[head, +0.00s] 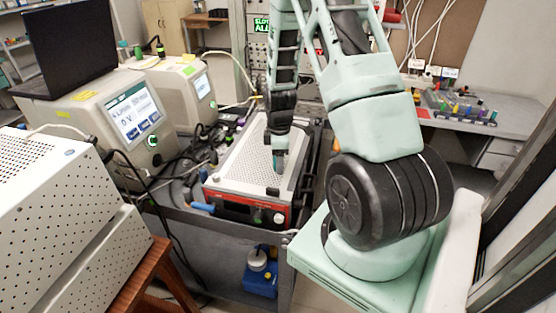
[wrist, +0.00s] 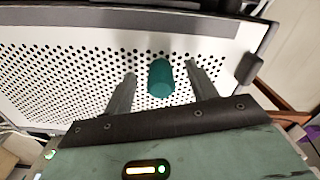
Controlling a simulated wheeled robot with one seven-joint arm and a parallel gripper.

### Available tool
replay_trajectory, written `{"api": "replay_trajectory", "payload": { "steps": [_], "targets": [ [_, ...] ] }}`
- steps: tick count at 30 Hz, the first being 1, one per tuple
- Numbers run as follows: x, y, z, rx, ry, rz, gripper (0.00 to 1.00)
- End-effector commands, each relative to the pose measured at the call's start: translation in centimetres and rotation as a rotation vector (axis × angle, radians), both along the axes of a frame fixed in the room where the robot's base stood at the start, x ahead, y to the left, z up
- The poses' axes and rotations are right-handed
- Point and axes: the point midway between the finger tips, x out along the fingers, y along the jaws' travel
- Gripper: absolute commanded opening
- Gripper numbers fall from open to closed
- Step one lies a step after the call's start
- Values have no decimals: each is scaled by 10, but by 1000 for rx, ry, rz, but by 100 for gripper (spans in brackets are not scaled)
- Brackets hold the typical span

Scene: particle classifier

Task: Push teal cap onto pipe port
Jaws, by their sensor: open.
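The teal cap (wrist: 160,78) stands on the white perforated top of an instrument in the wrist view. My gripper (wrist: 159,72) is open, with one finger on each side of the cap and a visible gap to both. I cannot pick out the pipe port in either view.
The perforated instrument (head: 235,160) with a red front sits on a dark cart. Two beige instruments with screens (head: 135,110) and a laptop (head: 68,42) stand to the left. Cables (head: 205,150) lie between them. A bench with small coloured parts (head: 460,108) is at the right.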

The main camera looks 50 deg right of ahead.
Motion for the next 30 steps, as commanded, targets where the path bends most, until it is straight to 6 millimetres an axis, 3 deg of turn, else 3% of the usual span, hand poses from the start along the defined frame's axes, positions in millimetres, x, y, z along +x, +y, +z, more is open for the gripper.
{"api": "replay_trajectory", "payload": {
  "steps": [11,15,16,30],
  "targets": [
    [0,0,-9,-1,-1,0,55],
    [0,0,-9,-1,-1,0,16],
    [0,0,-9,-1,-1,0,10],
    [0,0,-4,0,-1,0,10]
  ]
}}
